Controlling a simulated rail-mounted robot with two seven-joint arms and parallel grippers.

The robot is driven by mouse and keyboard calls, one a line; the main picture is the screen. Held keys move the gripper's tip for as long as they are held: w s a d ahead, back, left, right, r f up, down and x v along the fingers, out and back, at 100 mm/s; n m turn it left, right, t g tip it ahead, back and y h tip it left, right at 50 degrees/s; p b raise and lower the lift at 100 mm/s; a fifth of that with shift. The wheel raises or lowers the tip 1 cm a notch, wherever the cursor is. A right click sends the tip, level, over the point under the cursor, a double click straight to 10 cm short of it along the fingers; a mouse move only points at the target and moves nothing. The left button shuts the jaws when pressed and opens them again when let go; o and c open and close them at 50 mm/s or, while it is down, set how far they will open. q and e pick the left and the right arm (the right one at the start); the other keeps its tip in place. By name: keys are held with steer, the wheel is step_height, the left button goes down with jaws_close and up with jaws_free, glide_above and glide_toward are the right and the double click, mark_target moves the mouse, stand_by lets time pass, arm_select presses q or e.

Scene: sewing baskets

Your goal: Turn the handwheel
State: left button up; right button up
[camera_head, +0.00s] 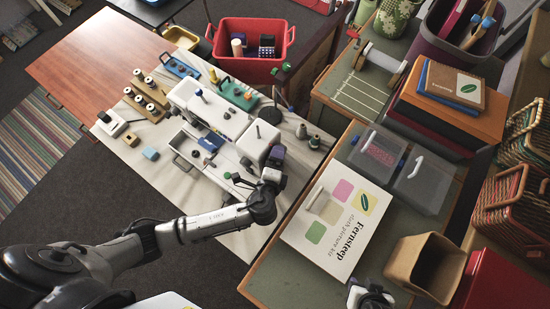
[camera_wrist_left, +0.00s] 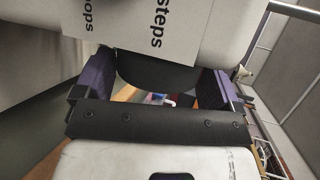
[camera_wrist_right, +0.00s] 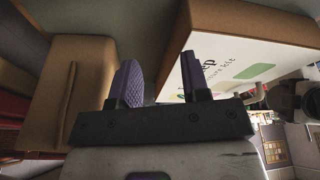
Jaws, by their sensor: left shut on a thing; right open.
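The white sewing machine (camera_head: 222,112) stands on a pale cloth on the table. Its body also fills the top of the left wrist view (camera_wrist_left: 225,35). My left gripper (camera_head: 274,163) is at the machine's right end. In the left wrist view its purple fingers lie on either side of a dark round handwheel (camera_wrist_left: 158,76), and it is shut on that wheel. A label hides the wheel's upper part there. My right gripper (camera_wrist_right: 158,80) is open and empty, beside the white Fernsteep box (camera_wrist_right: 240,62); in the head view it shows at the bottom edge (camera_head: 370,292).
The Fernsteep box (camera_head: 335,220) lies on the green-topped cabinet, with clear lidded boxes (camera_head: 420,185) and a tan bin (camera_head: 425,265) nearby. Several thread spools (camera_head: 148,95) stand on the machine's left. A red basket (camera_head: 252,68) is behind it.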

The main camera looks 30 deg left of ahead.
arm_select(q)
steer(key=shift+t, duration=0.3)
steer(key=o, duration=0.6)
steer(key=shift+o, duration=0.2)
steer(key=shift+s+r, duration=0.1)
steer(key=shift+s, duration=0.15)
steer(key=p+v, duration=0.4)
steer(key=v, duration=0.9)
steer(key=shift+s+d, duration=0.1)
